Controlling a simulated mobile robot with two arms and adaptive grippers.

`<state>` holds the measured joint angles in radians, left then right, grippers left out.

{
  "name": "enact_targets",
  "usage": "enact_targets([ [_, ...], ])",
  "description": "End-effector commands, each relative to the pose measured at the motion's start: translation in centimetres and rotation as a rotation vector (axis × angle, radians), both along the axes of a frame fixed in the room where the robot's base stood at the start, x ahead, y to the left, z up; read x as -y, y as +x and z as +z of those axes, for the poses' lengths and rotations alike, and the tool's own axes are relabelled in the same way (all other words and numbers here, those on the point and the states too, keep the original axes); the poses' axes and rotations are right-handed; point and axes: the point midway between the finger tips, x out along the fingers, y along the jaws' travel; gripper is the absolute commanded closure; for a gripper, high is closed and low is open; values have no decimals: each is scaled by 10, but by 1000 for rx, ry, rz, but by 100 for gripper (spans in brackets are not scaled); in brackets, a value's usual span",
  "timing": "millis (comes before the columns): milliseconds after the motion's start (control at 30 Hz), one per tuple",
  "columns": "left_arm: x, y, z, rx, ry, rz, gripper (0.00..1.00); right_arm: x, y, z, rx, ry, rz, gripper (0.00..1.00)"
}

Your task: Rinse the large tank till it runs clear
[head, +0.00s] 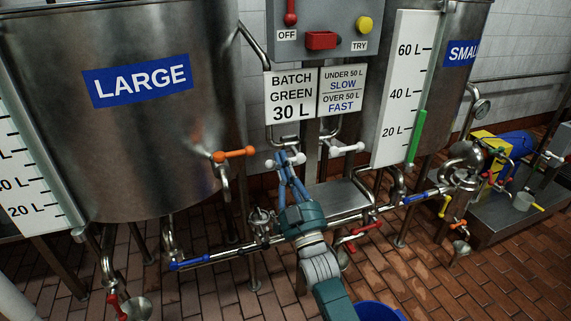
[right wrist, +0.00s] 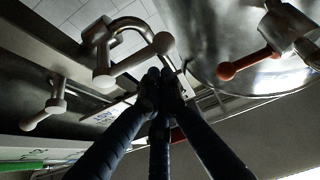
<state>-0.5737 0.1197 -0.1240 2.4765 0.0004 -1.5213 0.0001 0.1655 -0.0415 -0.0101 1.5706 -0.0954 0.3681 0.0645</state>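The steel large tank (head: 130,130) fills the left of the head view, with a blue LARGE label and a level scale (head: 22,165) at its left edge. An orange-handled valve (head: 234,155) sits on its right side. My right gripper (head: 288,158) reaches up to a white valve handle (head: 271,164) under the batch sign. In the right wrist view its fingers (right wrist: 160,76) are drawn together at the tips, close by the white handle (right wrist: 130,63); I cannot tell whether they touch it. The orange handle (right wrist: 245,65) shows to the right there. My left gripper is out of view.
A second white handle (head: 346,148) is to the right. A control box (head: 322,22) with a red lever, red switch and yellow button hangs above. The small tank's scale (head: 404,90) has a green bar. Pipes with blue and red handles run low; a blue bucket (head: 378,311) stands in front.

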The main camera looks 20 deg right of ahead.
Motion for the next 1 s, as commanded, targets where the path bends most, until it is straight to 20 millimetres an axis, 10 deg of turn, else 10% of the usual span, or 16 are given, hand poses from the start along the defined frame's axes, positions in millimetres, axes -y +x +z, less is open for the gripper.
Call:
enact_targets([
  [1000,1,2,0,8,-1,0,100,-1,1,-12,2,-83,1,100],
])
